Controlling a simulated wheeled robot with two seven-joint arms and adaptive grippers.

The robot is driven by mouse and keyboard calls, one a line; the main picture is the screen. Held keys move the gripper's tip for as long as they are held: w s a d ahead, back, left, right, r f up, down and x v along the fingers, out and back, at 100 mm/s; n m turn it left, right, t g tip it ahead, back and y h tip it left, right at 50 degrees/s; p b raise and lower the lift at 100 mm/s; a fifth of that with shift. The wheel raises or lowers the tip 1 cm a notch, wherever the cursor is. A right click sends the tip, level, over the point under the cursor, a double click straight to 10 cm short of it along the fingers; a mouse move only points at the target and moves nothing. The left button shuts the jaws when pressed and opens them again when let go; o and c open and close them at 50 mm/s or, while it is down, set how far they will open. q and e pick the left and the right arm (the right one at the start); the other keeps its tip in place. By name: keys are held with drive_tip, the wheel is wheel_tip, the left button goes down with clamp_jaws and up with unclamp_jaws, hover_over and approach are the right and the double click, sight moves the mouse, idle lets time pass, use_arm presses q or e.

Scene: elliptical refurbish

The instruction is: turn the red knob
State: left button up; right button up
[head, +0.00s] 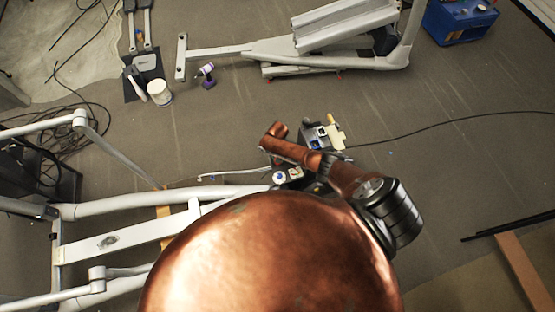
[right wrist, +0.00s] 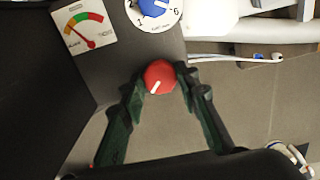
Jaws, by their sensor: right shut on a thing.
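In the right wrist view the red knob (right wrist: 160,77) sits at the edge of a dark panel (right wrist: 140,45). A white pointer mark on it slants toward the lower left. My right gripper (right wrist: 161,82) has its two dark green fingers on either side of the knob and is shut on it. A blue knob (right wrist: 154,6) on a white numbered dial is above it, cut by the frame edge. In the head view the dial (head: 279,177) shows small beside my copper arm; the red knob cannot be made out there. My left gripper is not in view.
A gauge (right wrist: 83,27) with a red needle is on the panel's left. White frame tubes (head: 150,202) run left of the panel. A small grey box (head: 312,136), a white tub (head: 159,92) and a drill (head: 208,78) are on the floor.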

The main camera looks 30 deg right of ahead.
drive_tip(key=n, duration=0.6)
drive_tip(key=shift+s+b, duration=0.1)
drive_tip(key=shift+b, duration=0.25)
drive_tip(key=n, duration=0.6)
drive_tip(key=shift+b, duration=0.35)
drive_tip(key=n+b, duration=0.1)
drive_tip(key=n, duration=0.5)
drive_tip(key=n+b, duration=0.1)
drive_tip(key=n, duration=0.5)
drive_tip(key=shift+b, duration=0.4)
drive_tip(key=o, duration=1.2)
drive_tip(key=shift+c, duration=0.2)
drive_tip(key=shift+r, duration=0.1)
